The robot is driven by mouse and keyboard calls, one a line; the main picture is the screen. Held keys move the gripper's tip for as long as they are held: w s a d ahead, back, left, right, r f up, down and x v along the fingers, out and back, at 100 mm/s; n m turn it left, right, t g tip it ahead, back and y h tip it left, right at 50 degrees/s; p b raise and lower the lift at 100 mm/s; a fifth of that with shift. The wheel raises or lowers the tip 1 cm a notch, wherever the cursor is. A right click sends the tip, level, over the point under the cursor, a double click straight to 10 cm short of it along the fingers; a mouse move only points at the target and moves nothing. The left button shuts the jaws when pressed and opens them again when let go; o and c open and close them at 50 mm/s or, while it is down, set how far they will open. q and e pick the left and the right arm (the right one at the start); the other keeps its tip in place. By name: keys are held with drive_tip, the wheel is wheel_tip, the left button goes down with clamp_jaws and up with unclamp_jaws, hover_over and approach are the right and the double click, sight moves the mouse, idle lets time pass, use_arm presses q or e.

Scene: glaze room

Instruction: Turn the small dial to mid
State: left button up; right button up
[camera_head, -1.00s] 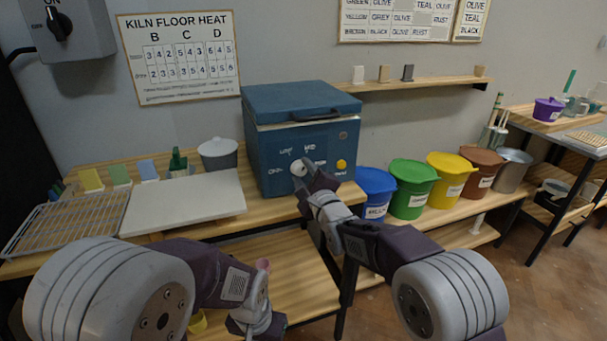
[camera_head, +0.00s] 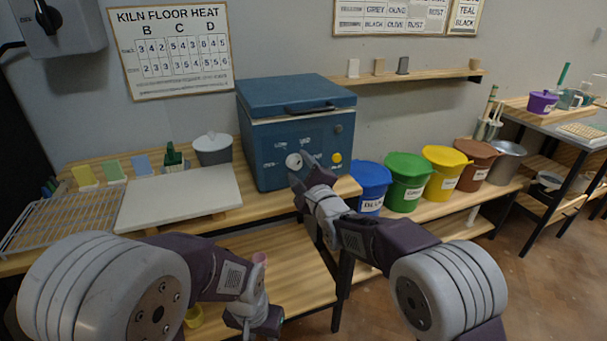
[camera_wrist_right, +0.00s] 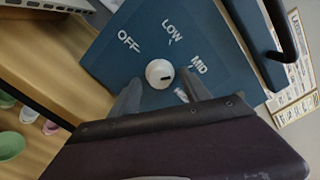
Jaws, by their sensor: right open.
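The small dial is a round white knob (camera_head: 293,161) on the front of the blue kiln box (camera_head: 270,140). In the right wrist view the dial (camera_wrist_right: 160,73) shows a short dark mark right of its centre. OFF, LOW and MID are printed around it; I cannot tell which one it points to. My right gripper (camera_head: 301,170) is open at the panel, and in its wrist view its fingers (camera_wrist_right: 160,93) lie either side of the dial. Contact is not clear. My left gripper (camera_head: 256,322) hangs low before the bench; its jaws are unclear.
A yellow knob (camera_head: 337,158) sits right of the dial. A white slab (camera_head: 180,195) and wire rack (camera_head: 50,222) lie on the bench to the left. Several coloured buckets, including a blue one (camera_head: 371,180), stand to the right. A heat chart (camera_head: 172,50) hangs behind.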

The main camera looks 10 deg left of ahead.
drive_tip(key=v, duration=0.8)
drive_tip(key=shift+s+d, duration=0.15)
drive_tip(key=shift+d, duration=0.05)
